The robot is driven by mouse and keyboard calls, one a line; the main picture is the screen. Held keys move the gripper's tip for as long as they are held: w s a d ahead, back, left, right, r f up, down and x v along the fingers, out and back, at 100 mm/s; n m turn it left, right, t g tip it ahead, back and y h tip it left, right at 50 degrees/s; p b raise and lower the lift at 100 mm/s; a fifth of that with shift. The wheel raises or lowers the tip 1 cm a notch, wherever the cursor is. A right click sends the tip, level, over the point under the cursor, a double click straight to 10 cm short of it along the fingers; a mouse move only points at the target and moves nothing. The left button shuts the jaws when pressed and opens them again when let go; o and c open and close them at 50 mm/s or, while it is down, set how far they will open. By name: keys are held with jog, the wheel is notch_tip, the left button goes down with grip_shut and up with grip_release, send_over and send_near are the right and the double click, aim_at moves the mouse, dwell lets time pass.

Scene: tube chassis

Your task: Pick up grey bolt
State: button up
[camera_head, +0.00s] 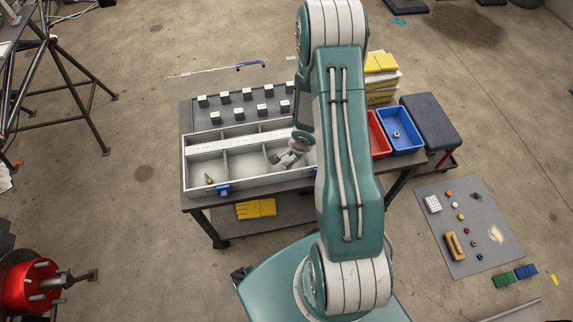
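My gripper (286,160) hangs over the right compartment of a grey divided tray (203,147) on the work table. My arm covers part of this area. The fingers are too small and overlapped to tell whether they are open or shut. I cannot clearly make out a grey bolt. A small brass-coloured piece (209,179) lies in the tray's left front compartment, well left of my gripper. A small grey piece (396,134) lies in the blue bin (404,149) to the right of my arm; it is too small to identify.
Several dark blocks with white tops (248,96) stand in rows behind the tray. A red bin (378,139) is partly behind my arm. Yellow boxes (381,63) are stacked at the back right. A grey mat (467,195) with small parts lies on the floor at right.

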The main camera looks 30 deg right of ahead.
aim_at(291, 163)
jog(key=shift+x, duration=2.6)
jog(key=shift+s+a, duration=0.1)
jog(key=shift+s, duration=0.05)
grip_shut()
